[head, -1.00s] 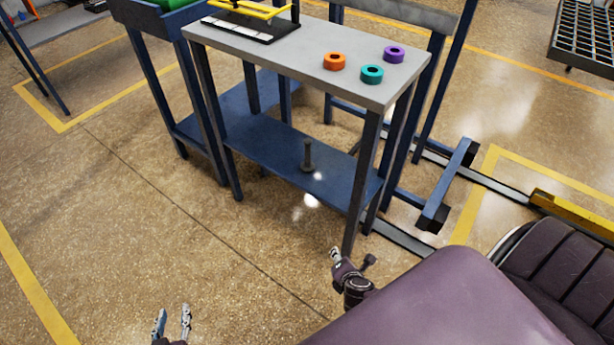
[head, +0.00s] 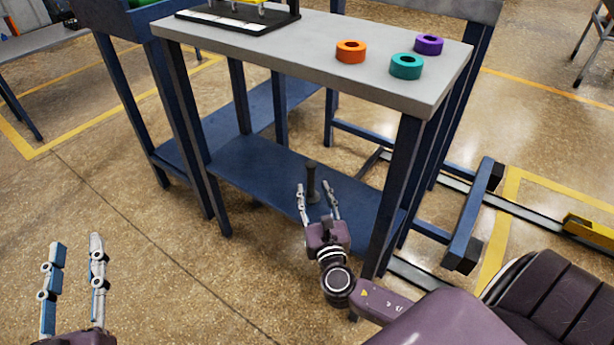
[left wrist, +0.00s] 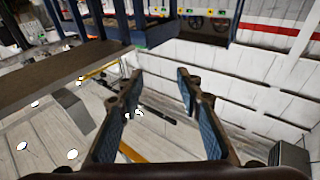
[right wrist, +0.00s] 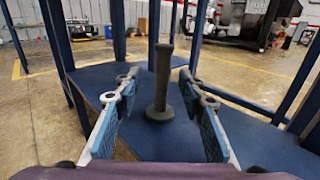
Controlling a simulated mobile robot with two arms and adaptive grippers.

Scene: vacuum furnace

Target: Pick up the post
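The post (head: 312,180) is a dark grey upright rod on a wider round foot, standing on the blue lower shelf (head: 255,165) of the table. In the right wrist view the post (right wrist: 161,85) stands upright between and beyond the fingers. My right gripper (head: 317,190) is open with its fingertips close to the post, one to each side in the picture; I see no finger touching it. The right wrist view shows the same open fingers (right wrist: 162,84). My left gripper (head: 77,243) is open and empty over the floor at the lower left, and its fingers (left wrist: 160,78) show nothing between them.
The grey tabletop (head: 300,50) above the shelf carries an orange ring (head: 351,58), a teal ring (head: 406,73) and a purple ring (head: 429,42). A blue table leg (head: 394,190) stands right of my right gripper. Floor in front is open.

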